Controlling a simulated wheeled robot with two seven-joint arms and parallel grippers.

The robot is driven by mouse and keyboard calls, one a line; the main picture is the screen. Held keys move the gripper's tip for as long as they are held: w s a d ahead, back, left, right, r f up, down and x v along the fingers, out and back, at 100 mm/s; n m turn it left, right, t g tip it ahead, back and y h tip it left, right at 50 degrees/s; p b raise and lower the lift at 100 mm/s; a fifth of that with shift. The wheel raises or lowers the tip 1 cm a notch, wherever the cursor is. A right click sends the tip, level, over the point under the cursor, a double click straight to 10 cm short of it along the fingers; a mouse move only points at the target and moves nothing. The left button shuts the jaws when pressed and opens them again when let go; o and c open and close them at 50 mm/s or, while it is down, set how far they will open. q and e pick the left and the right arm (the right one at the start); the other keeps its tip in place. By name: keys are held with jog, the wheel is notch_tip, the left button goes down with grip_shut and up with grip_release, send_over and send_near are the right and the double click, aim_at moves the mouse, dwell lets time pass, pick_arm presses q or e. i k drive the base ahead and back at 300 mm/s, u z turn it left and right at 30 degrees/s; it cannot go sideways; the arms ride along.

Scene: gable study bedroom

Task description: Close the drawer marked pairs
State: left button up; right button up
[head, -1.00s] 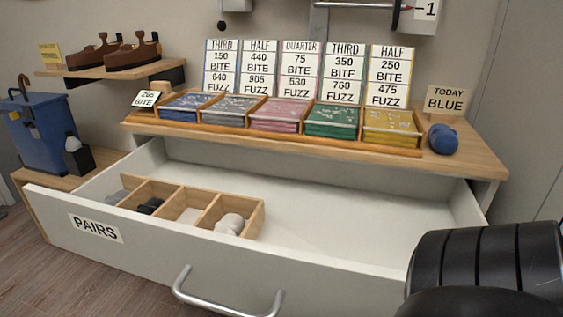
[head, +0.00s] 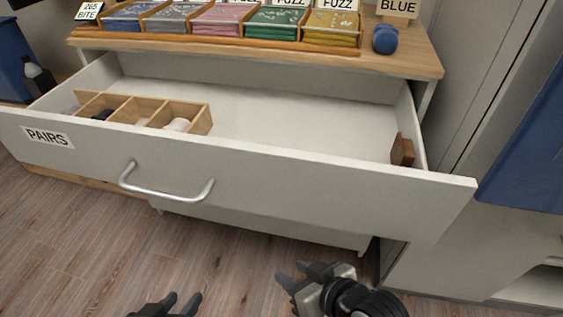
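The white drawer marked PAIRS (head: 300,200) stands pulled far out below the wooden desk top. Its label (head: 48,137) is on the left of its front, and its silver bar handle (head: 165,193) is right of the label. My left gripper (head: 182,303) is at the bottom edge, low in front of the drawer, its two fingers apart and empty. My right gripper (head: 291,277) is to its right, also below and in front of the drawer front, with fingers apart and nothing between them. Neither touches the drawer or handle.
Inside the drawer are a wooden divider box (head: 200,122) with small items and a brown block (head: 402,150) at the right. Cloth trays (head: 217,19) and a blue ball (head: 385,39) sit on the desk top (head: 420,55). A blue object (head: 530,145) is at the right. The wood floor (head: 60,240) is clear.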

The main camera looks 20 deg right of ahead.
aim_at(312, 145)
jog(key=z, duration=0.5)
jog(key=k, duration=0.2)
jog(key=u, duration=0.55)
jog(key=i, duration=0.4)
jog(key=u, duration=0.3)
jog(key=k, duration=0.85)
jog(key=u, duration=1.55)
jog(key=i, duration=0.3)
jog(key=z, duration=1)
jog(key=i, duration=1.05)
jog(key=z, duration=0.7)
